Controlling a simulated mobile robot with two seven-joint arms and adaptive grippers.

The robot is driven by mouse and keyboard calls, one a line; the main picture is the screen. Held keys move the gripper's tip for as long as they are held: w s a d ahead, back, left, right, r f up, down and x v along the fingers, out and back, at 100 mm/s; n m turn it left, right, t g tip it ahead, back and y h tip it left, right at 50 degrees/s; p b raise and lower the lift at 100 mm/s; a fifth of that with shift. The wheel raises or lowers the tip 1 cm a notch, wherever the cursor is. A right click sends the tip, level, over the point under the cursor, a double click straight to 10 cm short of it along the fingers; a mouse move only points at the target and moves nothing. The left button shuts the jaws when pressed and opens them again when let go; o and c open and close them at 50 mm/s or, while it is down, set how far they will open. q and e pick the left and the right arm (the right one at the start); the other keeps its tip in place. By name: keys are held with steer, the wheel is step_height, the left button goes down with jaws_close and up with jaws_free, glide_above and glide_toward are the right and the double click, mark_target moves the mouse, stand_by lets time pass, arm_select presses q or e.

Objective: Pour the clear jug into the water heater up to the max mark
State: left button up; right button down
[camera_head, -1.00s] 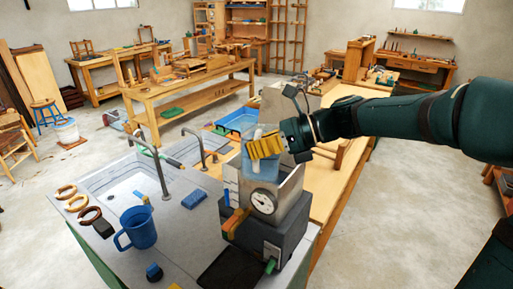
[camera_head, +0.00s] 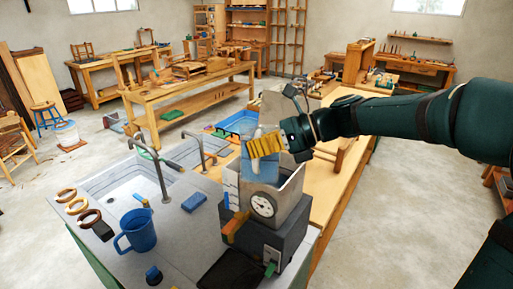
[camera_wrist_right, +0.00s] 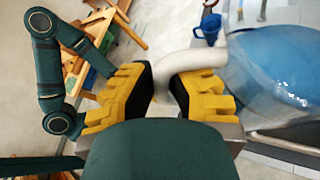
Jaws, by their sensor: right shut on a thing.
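The clear jug (camera_head: 258,170), with bluish water in it, is held above the open top of the water heater. Its pale handle (camera_wrist_right: 178,64) runs between the yellow fingers of my right gripper (camera_head: 266,145), which is shut on it. The jug's clear blue side (camera_wrist_right: 285,62) fills the right of the wrist view. The water heater (camera_head: 292,190) is a grey open-topped tank with a round dial on a dark base. A pale strip with blue marks is on its left side. The level inside and the max mark cannot be made out. My left gripper is not in view.
A blue mug (camera_head: 137,230), a blue sponge (camera_head: 194,201) and several wooden rings (camera_head: 77,206) lie on the grey counter left of the heater. A sink (camera_head: 125,185) with tall taps is behind them. A blue tray (camera_head: 240,122) stands behind the jug.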

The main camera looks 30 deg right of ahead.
steer(key=shift+w+d+r+m+g+y, duration=0.45)
steer(key=shift+w+r+m, duration=0.3)
steer(key=shift+r, duration=0.65)
steer(key=shift+w+d+r+m+g+y, duration=0.2)
steer(key=shift+w+d+r+m+y, duration=0.5)
steer(key=shift+r, duration=0.75)
steer(key=shift+w+d+r+m+g+y, duration=0.15)
steer(key=shift+w+d+r+m+g, duration=0.3)
steer(key=shift+r+m, duration=0.75)
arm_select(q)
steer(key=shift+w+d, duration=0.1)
arm_select(e)
steer(key=shift+a+r+n, duration=0.15)
steer(key=shift+r+n, duration=0.1)
steer(key=shift+r, duration=0.05)
stand_by(0.4)
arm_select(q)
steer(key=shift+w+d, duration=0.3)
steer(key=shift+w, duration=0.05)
arm_select(e)
steer(key=shift+w+d+r, duration=0.1)
steer(key=shift+w+d, duration=0.1)
steer(key=shift+w, duration=0.15)
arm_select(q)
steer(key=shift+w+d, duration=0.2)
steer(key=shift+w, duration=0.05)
arm_select(e)
steer(key=shift+w+d, duration=0.1)
steer(key=shift+w, duration=0.1)
